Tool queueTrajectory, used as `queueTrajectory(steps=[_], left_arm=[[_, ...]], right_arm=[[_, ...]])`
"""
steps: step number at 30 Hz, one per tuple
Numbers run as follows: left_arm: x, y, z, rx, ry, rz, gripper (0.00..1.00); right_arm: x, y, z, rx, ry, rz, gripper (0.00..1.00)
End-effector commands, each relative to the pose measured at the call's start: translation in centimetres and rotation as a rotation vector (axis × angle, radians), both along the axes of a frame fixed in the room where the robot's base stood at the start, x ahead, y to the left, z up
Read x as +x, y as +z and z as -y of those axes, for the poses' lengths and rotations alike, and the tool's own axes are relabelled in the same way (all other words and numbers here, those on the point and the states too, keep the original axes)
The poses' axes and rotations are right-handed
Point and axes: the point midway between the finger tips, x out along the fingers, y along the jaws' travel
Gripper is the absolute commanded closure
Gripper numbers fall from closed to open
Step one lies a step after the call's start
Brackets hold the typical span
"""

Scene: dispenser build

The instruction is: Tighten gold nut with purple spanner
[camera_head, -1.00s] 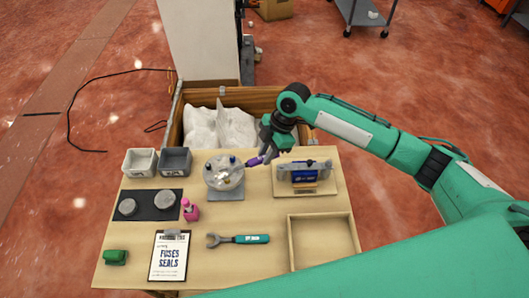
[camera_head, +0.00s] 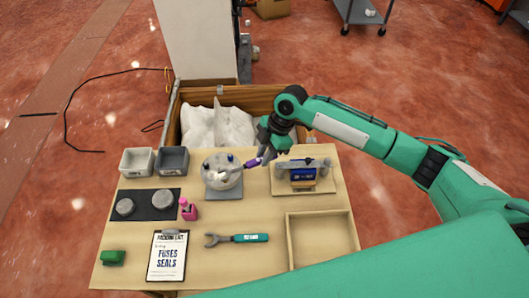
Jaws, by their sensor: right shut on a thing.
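My right gripper (camera_head: 268,150) is shut on the purple spanner (camera_head: 254,162) at the back of the table. The spanner slopes down to the left, its grey jaw end over the round grey dispenser disc (camera_head: 215,181). The disc sits on a grey base plate and has small coloured parts on top, a blue one among them. The gold nut cannot be made out clearly; the spanner's head lies over that part of the disc. I cannot tell whether the jaw is around the nut. My left gripper is not in view.
A teal-handled spanner (camera_head: 250,238) lies at the front. A wooden tray (camera_head: 290,243) is at right, a fixture with a blue block (camera_head: 303,176) behind it. Bins (camera_head: 172,161), a pink bottle (camera_head: 188,211), a black mat (camera_head: 146,216) and a clipboard (camera_head: 167,257) are left.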

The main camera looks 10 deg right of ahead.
Motion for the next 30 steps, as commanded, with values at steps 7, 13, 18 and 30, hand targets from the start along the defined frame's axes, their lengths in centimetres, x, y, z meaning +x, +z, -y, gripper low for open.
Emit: queueTrajectory(steps=[7,13,18,30], left_arm=[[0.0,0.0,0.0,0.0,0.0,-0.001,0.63],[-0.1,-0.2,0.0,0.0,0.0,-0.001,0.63],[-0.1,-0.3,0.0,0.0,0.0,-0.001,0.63],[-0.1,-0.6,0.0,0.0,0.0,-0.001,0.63]], right_arm=[[0.0,0.0,0.0,0.0,0.0,0.0,1.0],[0.0,-0.4,0.0,0.0,0.0,0.0,1.0],[0.0,-0.7,0.0,0.0,0.0,0.0,1.0],[0.0,-1.5,0.0,0.0,0.0,0.0,1.0]])
